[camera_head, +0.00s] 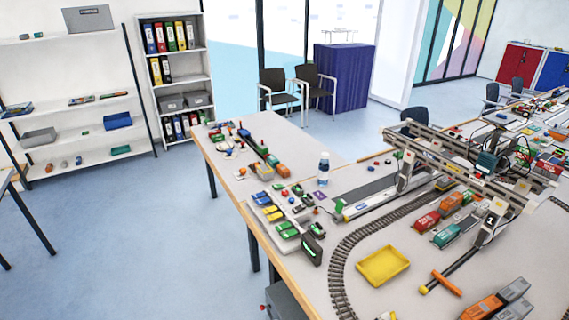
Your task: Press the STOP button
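I cannot make out any label reading STOP. Small coloured pieces, some of them red (284,192), lie in a cluster on the model-railway table (345,178). Whether one of them is the STOP button I cannot tell. A dark box with a green-lit face (312,249) stands at the table's near left edge, beside the cluster. Neither of my grippers shows in this view.
A gantry crane (470,165) spans the tracks (345,262) at right. A yellow tray (383,265), red wagon (427,221), green wagon (446,236) and water bottle (323,168) stand on the table. Blue floor (130,240) is clear at left.

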